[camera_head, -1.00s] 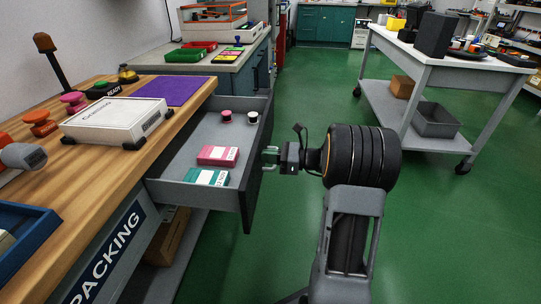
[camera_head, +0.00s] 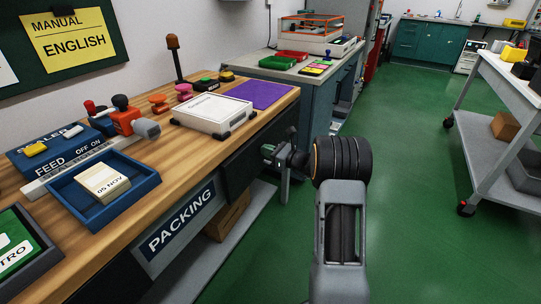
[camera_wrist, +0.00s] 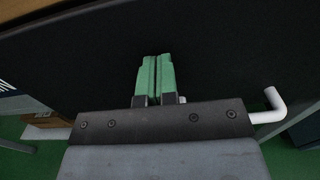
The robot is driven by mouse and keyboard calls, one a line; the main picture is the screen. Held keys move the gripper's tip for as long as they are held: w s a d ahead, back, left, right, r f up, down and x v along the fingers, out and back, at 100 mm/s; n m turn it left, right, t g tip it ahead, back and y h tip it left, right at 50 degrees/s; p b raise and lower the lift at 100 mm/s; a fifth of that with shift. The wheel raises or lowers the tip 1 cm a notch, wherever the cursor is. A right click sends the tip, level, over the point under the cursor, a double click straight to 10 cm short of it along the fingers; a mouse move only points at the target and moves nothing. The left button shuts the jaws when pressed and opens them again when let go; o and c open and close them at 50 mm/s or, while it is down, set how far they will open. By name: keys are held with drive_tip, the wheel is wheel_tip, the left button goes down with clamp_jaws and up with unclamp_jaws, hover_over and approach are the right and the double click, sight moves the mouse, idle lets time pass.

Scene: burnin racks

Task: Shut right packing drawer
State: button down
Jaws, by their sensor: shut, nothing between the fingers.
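The right packing drawer shows its dark front (camera_head: 240,168) under the wooden bench top, beside the PACKING sign. The front looks in line with the bench edge, and no open tray shows. My gripper (camera_head: 268,153) is at the drawer front with its fingers pointing at it. In the wrist view the green fingertips (camera_wrist: 154,60) are together and empty, against or very close to the dark drawer front (camera_wrist: 230,60). I cannot tell whether they touch. The drawer's contents are hidden.
The wooden bench top (camera_head: 165,140) carries a white box (camera_head: 213,113), a purple mat (camera_head: 262,95) and a blue tray (camera_head: 104,190). A cardboard box (camera_head: 228,216) sits on the lower shelf. Green floor (camera_head: 420,220) is clear to the right, up to a grey trolley (camera_head: 495,140).

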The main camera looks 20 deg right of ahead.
drive_tip(key=shift+x, duration=1.05)
drive_tip(key=shift+a+r, duration=0.1)
drive_tip(key=shift+r, duration=0.1)
drive_tip(key=shift+s, duration=0.1)
drive_tip(key=p+v, duration=0.2)
drive_tip(key=v, duration=1.2)
drive_tip(key=shift+d+f+p, duration=0.2)
drive_tip(key=shift+d+p, duration=0.1)
drive_tip(key=shift+p, duration=0.05)
